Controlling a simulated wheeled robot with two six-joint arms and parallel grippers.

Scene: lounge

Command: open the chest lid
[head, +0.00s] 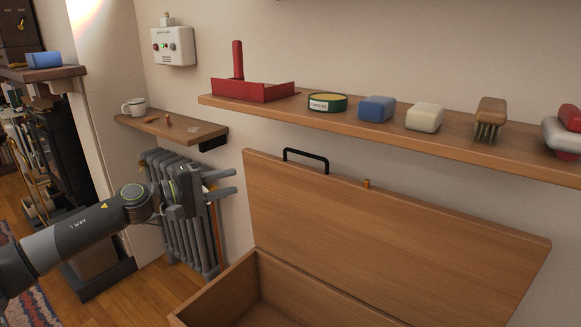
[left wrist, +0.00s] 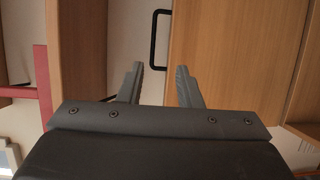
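The wooden chest (head: 262,291) stands at the lower middle of the head view, and its inside shows. Its lid (head: 385,235) is raised and leans up near the wall. A black handle (head: 306,157) sits on the lid's top edge; it also shows in the left wrist view (left wrist: 160,40). My left gripper (head: 233,181) is left of the lid, apart from the handle. Its two fingers are spread with nothing between them, also in the left wrist view (left wrist: 158,84). My right gripper is not in view.
A long shelf (head: 450,143) above the lid holds a red dustpan (head: 252,90), a tin (head: 327,102), soap-like blocks and brushes. A small shelf (head: 185,129) with a mug (head: 134,106) and a grey radiator (head: 180,215) are behind my left arm.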

